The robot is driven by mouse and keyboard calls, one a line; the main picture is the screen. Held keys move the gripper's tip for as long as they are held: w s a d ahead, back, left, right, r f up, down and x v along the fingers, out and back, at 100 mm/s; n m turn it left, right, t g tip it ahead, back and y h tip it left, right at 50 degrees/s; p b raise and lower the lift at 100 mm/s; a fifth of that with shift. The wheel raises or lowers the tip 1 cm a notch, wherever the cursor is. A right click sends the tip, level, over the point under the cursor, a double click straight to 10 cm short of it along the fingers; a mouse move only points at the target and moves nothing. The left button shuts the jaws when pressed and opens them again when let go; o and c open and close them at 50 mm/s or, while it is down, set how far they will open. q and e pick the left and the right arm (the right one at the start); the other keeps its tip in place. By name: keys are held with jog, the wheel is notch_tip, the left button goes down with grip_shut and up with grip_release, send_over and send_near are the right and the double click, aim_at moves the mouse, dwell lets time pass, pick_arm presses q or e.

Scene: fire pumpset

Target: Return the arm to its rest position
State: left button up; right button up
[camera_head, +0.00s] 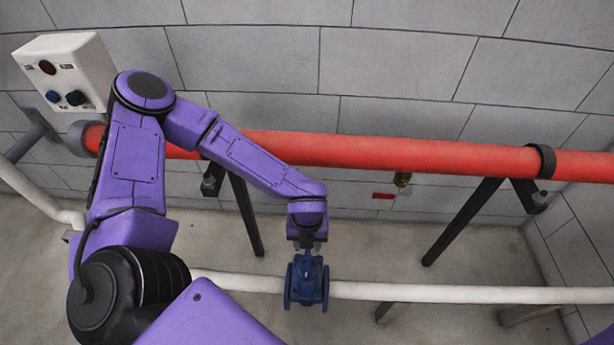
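My purple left arm comes in from the left and reaches to the middle of the picture. My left gripper (307,243) points down at its end, directly above a blue valve (306,283) on the white pipe. The fingers are small and dark and overlap the valve's top, so I cannot tell whether they are open or shut, or whether they touch it. My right gripper is not in view; only a purple sliver shows at the bottom right corner.
A red pipe (400,152) runs across behind my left arm, on black angled supports (462,222). A white pipe (450,293) runs lower and nearer. A white control box (64,70) with knobs is on the grey block wall at the upper left. Concrete floor (370,250) lies below.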

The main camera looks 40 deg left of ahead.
pick_arm(q)
jog(key=shift+r, duration=1.45)
